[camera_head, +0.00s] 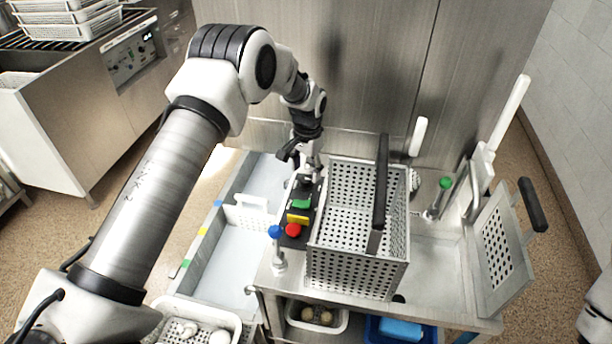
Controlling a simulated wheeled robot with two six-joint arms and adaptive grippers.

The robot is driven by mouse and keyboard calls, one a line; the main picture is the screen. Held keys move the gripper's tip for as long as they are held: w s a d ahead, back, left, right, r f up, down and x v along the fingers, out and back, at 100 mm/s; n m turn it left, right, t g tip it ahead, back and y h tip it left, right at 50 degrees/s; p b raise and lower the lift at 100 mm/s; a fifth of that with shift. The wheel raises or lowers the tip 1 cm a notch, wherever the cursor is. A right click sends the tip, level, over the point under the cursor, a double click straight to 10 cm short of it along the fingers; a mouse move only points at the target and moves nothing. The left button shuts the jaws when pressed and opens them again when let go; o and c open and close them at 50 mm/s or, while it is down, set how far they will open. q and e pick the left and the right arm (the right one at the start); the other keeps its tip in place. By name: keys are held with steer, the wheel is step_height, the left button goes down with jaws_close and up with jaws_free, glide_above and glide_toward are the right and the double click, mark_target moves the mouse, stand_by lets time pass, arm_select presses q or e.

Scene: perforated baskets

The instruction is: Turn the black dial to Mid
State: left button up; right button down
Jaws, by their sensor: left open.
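A narrow dark control panel (312,215) stands left of the perforated basket, with a green (301,204), a yellow (298,219) and a red button (293,230) on it. A blue knob (274,231) sits at its near left corner. My left gripper (303,168) points down at the far end of this panel. It is open, and its fingers are small and partly hidden by my own wrist. I cannot make out the black dial clearly; the far end of the panel is crowded by the gripper. I cannot tell if they touch. My right gripper is out of view.
A tall perforated basket (345,262) with a black handle (379,190) stands close right of the panel. A pale trough (226,262) lies left. A perforated plate (497,250) with a black handle leans at right. An oven-like unit (60,130) stands back left.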

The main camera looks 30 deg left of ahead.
mark_target(307, 179)
arm_select(q)
step_height(307, 179, up, 9)
steer(key=shift+d, duration=0.15)
steer(key=shift+s+f, duration=0.1)
